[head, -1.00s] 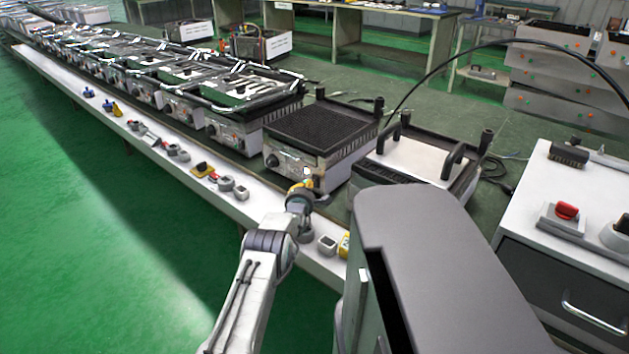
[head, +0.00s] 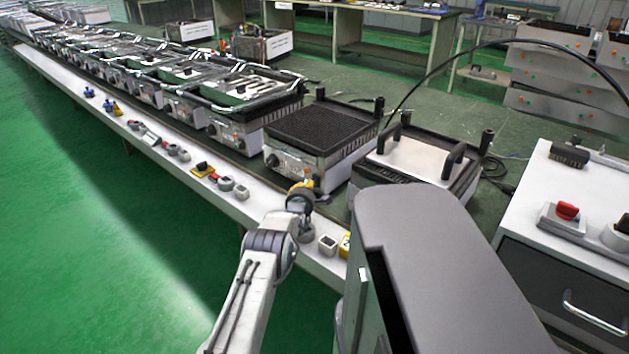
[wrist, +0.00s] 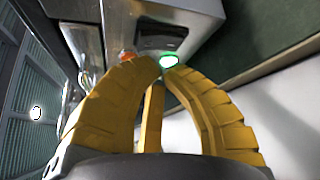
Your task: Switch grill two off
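A grill with a dark ridged plate (head: 318,128) stands on the bench in the head view, with a black knob (head: 273,161) on its front panel. No number on it is readable. My gripper (head: 302,186) is at the right part of this front panel. In the wrist view, the yellow fingers of my gripper (wrist: 160,68) come together at the tips, with nothing visible held. Just beyond the tips are a lit green lamp or switch (wrist: 169,60) and an orange one (wrist: 127,55) on a metal housing. Contact cannot be told.
A second grill with a pale plate and black handles (head: 415,160) stands to the right. A row of more grills (head: 165,80) runs off to the left. Switches and small parts (head: 205,170) line the white bench edge. A white cabinet (head: 570,200) stands at right. The green floor (head: 90,230) is clear.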

